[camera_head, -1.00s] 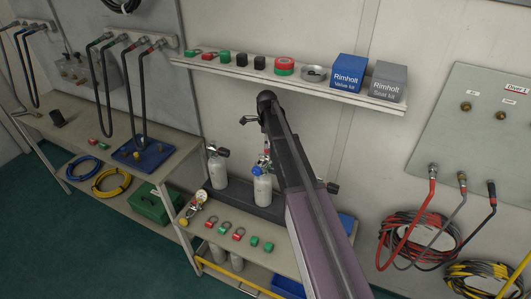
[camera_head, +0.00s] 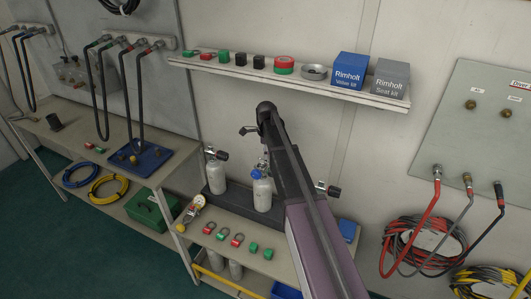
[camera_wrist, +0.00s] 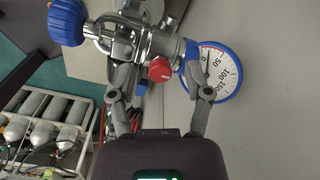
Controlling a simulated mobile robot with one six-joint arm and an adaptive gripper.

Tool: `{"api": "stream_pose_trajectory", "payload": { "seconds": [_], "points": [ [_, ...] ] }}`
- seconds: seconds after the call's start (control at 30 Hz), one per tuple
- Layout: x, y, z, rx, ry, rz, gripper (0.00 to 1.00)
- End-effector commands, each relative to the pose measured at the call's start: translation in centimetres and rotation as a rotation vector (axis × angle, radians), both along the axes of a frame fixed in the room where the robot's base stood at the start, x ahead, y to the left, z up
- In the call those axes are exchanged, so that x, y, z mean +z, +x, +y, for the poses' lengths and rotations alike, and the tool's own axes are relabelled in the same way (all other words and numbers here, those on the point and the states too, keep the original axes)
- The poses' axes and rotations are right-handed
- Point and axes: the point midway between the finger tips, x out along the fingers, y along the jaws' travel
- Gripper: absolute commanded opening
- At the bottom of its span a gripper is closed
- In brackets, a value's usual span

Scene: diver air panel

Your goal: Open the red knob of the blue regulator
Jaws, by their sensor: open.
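The blue regulator shows in the wrist view as a chrome body (camera_wrist: 145,42) with a blue handwheel (camera_wrist: 68,22) at upper left and a blue-rimmed gauge (camera_wrist: 219,73) at right. Its needle points near 0. The red knob (camera_wrist: 160,69) faces the camera below the chrome body. My gripper (camera_wrist: 157,76) is open, one finger on each side of the red knob, with visible gaps. In the head view the regulator is a small blue spot (camera_head: 257,173) on a grey cylinder (camera_head: 262,196), and my arm hides most of the area around it.
A second cylinder (camera_head: 215,174) stands to the left on the same bench, and a valve (camera_head: 330,190) shows right of my arm. A wall shelf (camera_head: 290,84) with boxes and small parts runs above. Coiled hoses (camera_head: 425,243) hang at right.

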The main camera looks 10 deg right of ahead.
Motion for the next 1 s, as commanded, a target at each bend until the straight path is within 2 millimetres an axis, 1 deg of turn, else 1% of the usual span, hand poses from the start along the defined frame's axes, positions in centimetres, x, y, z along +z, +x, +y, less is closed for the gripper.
{"api": "stream_pose_trajectory", "payload": {
  "seconds": [0.03,0.07,0.1,0.17,0.2,0.27,0.67,0.87,1.0],
  "points": [
    [0.01,0.00,0.02,0.000,0.000,0.000,0.64],
    [0.01,0.00,0.02,0.000,0.000,0.000,0.58],
    [0.00,0.00,0.03,0.000,0.000,0.000,0.46],
    [0.00,0.00,0.04,0.001,0.000,0.000,0.28],
    [0.00,0.00,0.04,0.001,0.000,0.000,0.17],
    [0.00,-0.01,0.05,0.001,0.000,0.000,0.00],
    [-0.01,-0.04,0.12,0.024,0.000,0.001,0.00],
    [-0.01,-0.04,0.16,0.094,0.000,0.001,0.00],
    [-0.01,-0.05,0.18,0.177,0.000,0.001,0.00]
  ]
}}
